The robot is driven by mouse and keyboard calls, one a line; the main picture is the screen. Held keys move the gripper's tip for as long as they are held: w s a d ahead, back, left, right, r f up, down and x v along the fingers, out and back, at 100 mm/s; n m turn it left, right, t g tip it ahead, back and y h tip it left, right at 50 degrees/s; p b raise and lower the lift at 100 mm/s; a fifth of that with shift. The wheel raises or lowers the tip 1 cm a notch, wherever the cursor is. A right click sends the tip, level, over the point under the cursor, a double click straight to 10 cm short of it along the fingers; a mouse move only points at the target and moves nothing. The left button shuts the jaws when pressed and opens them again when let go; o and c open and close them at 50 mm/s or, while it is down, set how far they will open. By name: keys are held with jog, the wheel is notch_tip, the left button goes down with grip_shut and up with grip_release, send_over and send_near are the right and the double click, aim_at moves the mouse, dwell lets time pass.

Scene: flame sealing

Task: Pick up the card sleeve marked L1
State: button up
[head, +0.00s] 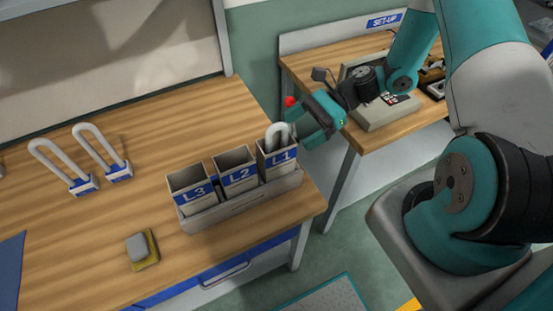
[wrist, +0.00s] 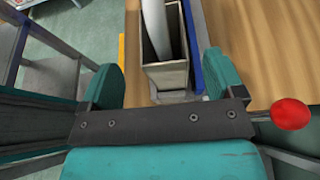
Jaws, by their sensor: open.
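The card sleeve marked L1 (head: 281,158) is an open-topped box with a blue label band, at the right end of a row in a grey rack (head: 240,205). A white looped piece (head: 277,133) sticks up out of it. My gripper (head: 305,125) is open and empty, just right of and close to L1's upper part. In the wrist view the sleeve (wrist: 166,76) shows between the two teal fingers of my gripper (wrist: 165,80), with the white loop (wrist: 156,28) inside it. I cannot tell whether a finger touches it.
Sleeves L2 (head: 236,170) and L3 (head: 192,188) stand left of L1 in the rack. Two white loops on blue bases (head: 84,186) (head: 119,172) and a grey block on a yellow pad (head: 150,262) are on the wooden bench. A second table (head: 300,68) is behind my gripper.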

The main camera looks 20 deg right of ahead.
aim_at(288, 136)
jog(key=p+x, duration=0.3)
jog(key=x, duration=0.2)
jog(key=shift+w+a, duration=0.15)
jog(key=shift+a, duration=0.25)
jog(key=shift+a+f, duration=0.2)
jog(key=shift+f, duration=0.1)
jog(key=c, duration=1.2)
